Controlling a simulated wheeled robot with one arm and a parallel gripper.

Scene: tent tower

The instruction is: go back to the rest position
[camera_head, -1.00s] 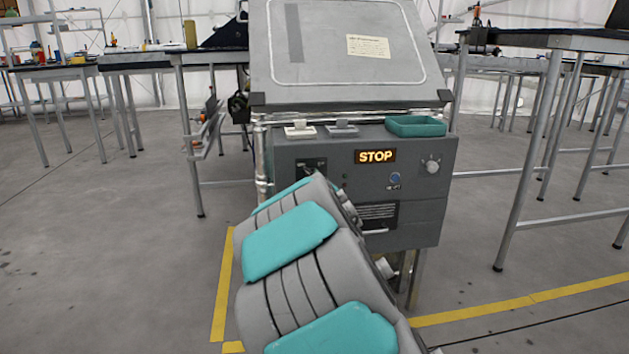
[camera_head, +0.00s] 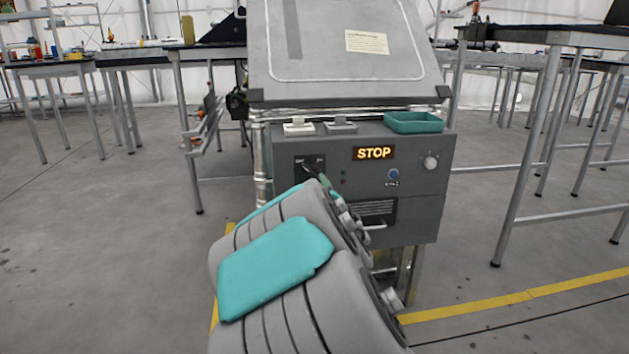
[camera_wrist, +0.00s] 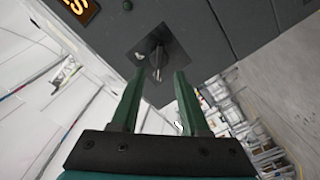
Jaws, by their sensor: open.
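My gripper (camera_wrist: 159,82) shows in the wrist view with two green fingers spread apart and nothing held between them. A dark switch plate (camera_wrist: 176,48) with a small knob (camera_wrist: 157,58) lies beyond the fingertips, roughly in line with the gap. I cannot tell the exact distance to it. In the head view the same switch plate (camera_head: 302,168) is at the left of the grey control box (camera_head: 418,210). My grey and teal arm reaches up to just below it and hides most of the gripper.
A teal tray (camera_head: 414,123) and two small blocks, one white (camera_head: 298,128) and one grey (camera_head: 340,127), sit on the box's top ledge. Tables stand left and right (camera_head: 545,43). Yellow floor tape (camera_head: 520,299) runs below. Open floor (camera_head: 110,240) is at the left.

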